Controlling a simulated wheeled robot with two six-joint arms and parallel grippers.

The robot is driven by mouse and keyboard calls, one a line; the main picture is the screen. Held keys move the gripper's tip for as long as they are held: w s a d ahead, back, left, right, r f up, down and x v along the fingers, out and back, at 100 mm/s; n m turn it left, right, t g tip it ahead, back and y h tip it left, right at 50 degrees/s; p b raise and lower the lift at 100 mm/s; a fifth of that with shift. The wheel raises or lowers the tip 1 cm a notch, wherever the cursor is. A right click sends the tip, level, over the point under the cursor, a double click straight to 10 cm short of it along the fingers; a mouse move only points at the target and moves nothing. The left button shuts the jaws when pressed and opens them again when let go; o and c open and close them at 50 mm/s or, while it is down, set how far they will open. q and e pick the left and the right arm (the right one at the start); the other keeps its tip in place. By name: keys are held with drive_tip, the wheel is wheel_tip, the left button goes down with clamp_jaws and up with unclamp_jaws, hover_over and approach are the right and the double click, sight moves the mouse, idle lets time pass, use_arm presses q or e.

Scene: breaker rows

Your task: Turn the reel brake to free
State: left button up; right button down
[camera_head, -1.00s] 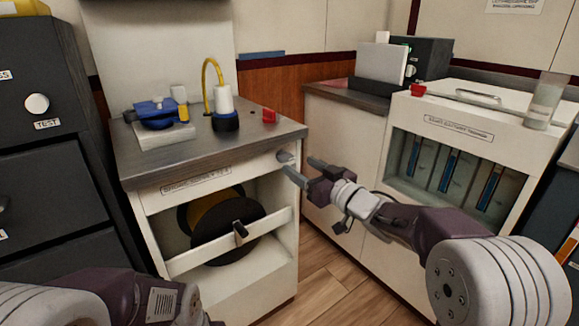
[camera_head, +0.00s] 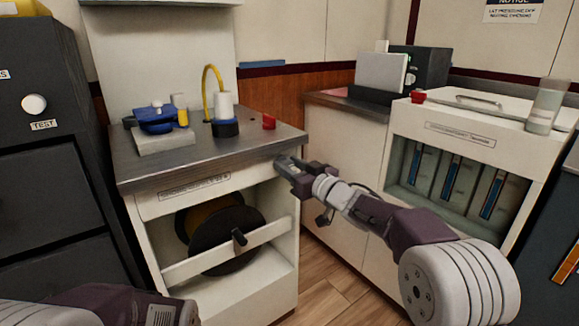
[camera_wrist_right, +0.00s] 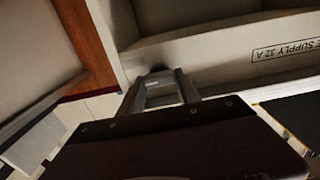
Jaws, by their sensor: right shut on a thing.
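The reel (camera_head: 222,252), a dark disc with a yellow one behind it, sits in the open bay of the white cabinet (camera_head: 290,262). A white bar (camera_head: 185,267) crosses it, with a small dark handle (camera_head: 239,237) on it. My right gripper (camera_head: 284,164) is at the upper right of the cabinet's front, shut on a small grey knob there. The fingers mostly hide the knob. In the right wrist view the fingers (camera_wrist_right: 157,90) reach to a dark piece (camera_wrist_right: 158,69) under the worktop edge. No brake label is readable. Only part of my left arm shows, at bottom left.
A white cabinet with glass-fronted bays (camera_head: 450,185) stands right. Open floor (camera_head: 325,285) lies between.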

drive_tip(key=n, duration=0.4)
drive_tip(key=shift+s+a+f+n+b, duration=0.1)
drive_tip(key=shift+n+b, duration=0.55)
drive_tip(key=shift+n, duration=1.7)
drive_tip(key=shift+a+f+n+b, duration=0.1)
drive_tip(key=shift+n+b, duration=0.55)
drive_tip(key=shift+n, duration=1.65)
drive_tip(key=shift+s+f+n+b, duration=0.1)
drive_tip(key=shift+n+b, duration=0.55)
drive_tip(key=shift+n, duration=1.7)
drive_tip(key=c, duration=0.8)
unclamp_jaws()
drive_tip(key=shift+c, duration=0.2)
drive_tip(key=shift+r, duration=0.1)
